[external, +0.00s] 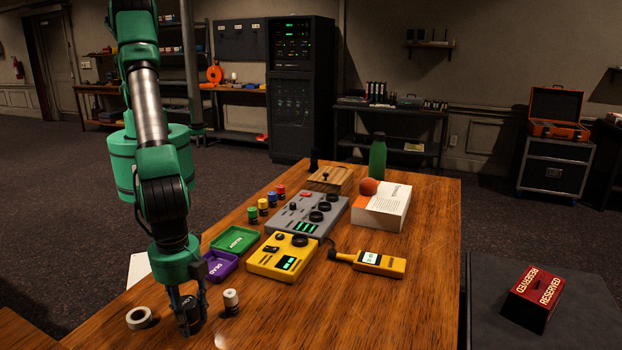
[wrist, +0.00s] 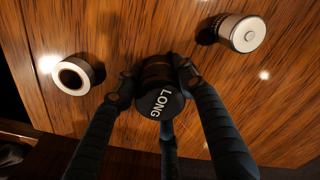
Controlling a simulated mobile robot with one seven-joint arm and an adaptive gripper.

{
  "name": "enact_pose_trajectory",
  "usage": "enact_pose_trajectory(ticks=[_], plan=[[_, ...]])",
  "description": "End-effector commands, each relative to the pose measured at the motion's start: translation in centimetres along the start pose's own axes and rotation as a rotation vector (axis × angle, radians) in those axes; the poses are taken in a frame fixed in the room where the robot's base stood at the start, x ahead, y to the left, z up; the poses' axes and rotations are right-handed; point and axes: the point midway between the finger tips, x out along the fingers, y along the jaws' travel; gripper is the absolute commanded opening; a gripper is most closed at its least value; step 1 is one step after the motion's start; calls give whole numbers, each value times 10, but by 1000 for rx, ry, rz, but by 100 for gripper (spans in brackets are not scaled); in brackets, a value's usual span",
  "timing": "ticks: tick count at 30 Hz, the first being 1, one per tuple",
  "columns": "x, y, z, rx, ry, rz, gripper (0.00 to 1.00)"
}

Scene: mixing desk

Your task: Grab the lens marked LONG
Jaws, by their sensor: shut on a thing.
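The lens marked LONG (wrist: 160,102) is a dark cylinder with white lettering on its end, in the middle of the wrist view. My gripper (wrist: 150,78) is shut on it, with a finger on each side. In the external view my gripper (external: 188,306) is low at the table's front left, around the dark lens (external: 190,322). Whether the lens touches the table I cannot tell.
A white tape-like ring (external: 139,317) lies left of my gripper, and a small white cylinder (external: 231,302) stands right. Behind are a purple tray (external: 219,266), a green tray (external: 235,239) and a yellow control box (external: 283,257). The wooden table (external: 330,305) is clear to the front right.

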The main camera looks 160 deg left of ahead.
Motion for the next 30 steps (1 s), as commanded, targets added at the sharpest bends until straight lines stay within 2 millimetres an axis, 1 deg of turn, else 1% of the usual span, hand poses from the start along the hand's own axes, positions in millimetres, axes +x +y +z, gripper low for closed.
enact_pose_trajectory(ticks=[8,13,14,20,30], plan=[[-18,0,-1,0,3,0,2],[-38,0,-2,0,4,1,2],[-36,0,4,0,0,0,2],[-38,-4,31,0,0,0,2],[-43,-12,86,0,1,0,2]])
